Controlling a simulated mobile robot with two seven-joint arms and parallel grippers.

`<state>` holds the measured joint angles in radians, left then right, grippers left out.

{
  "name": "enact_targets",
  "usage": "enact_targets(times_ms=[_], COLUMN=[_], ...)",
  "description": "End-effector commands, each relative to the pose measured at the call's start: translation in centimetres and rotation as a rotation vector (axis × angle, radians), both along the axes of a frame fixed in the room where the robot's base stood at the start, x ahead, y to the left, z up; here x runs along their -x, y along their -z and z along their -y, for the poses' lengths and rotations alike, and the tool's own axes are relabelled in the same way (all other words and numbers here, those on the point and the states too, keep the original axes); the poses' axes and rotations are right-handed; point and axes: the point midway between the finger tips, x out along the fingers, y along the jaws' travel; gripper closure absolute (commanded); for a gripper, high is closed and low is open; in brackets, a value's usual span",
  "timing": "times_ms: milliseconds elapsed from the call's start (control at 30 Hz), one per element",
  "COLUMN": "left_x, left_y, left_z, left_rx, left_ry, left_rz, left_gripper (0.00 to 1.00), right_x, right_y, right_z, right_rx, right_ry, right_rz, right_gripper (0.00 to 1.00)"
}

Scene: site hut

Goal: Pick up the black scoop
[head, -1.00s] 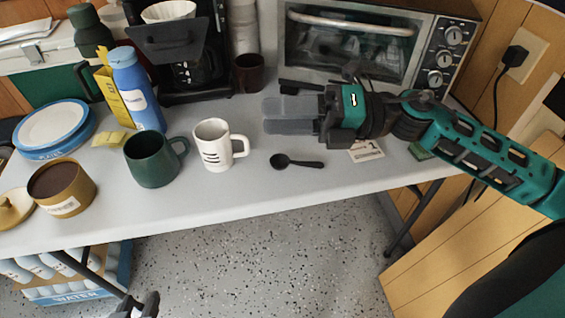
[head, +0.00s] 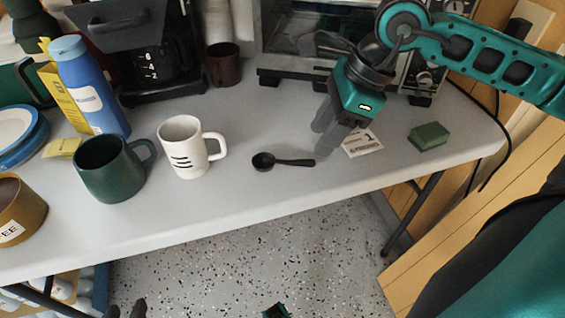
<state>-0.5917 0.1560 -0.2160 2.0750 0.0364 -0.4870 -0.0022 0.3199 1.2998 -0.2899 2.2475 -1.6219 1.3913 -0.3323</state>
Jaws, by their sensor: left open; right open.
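The black scoop (head: 265,161) lies on the grey-white table, its round bowl to the left and its handle pointing right. My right gripper (head: 323,138) is open and empty, with its grey fingers pointing down. Its fingertips are close to the handle's right end, just beyond it in the picture. I cannot tell whether they touch the table. Only dark tips of my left gripper (head: 126,310) show at the bottom edge, below the table's front edge, apart and holding nothing visible.
Left of the scoop stand a white mug (head: 184,150) and a dark green mug (head: 108,172). A printed card (head: 362,143) and a green sponge (head: 429,136) lie to the right. A toaster oven (head: 290,50) stands behind. The table in front of the scoop is clear.

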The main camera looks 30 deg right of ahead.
Motion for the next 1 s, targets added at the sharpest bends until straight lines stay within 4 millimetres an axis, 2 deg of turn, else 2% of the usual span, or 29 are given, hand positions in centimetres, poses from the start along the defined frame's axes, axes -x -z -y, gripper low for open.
enact_targets(times_ms=[233,500,833,1000], left_x=[0.0,-0.1,-0.4,-0.4], left_y=[0.3,0.6,0.1,0.2], left_z=[0.1,0.6,0.7,0.7], left_rx=[0.003,0.018,0.021,0.018], left_ry=[0.001,-0.001,0.000,0.001], left_rz=[-0.004,-0.005,0.007,0.005], left_gripper=[0.57,0.57,0.57,0.57], right_x=[-0.4,-1.3,-1.4,-1.4], right_y=[1.7,5.2,5.8,5.7], right_z=[-0.7,-2.1,-2.3,-2.3], right_rx=[-0.002,-0.004,-0.002,-0.002], right_ry=[0.001,0.001,0.001,0.001], right_rz=[0.000,-0.001,-0.001,-0.001], right_gripper=[0.53,0.53,0.53,0.69])
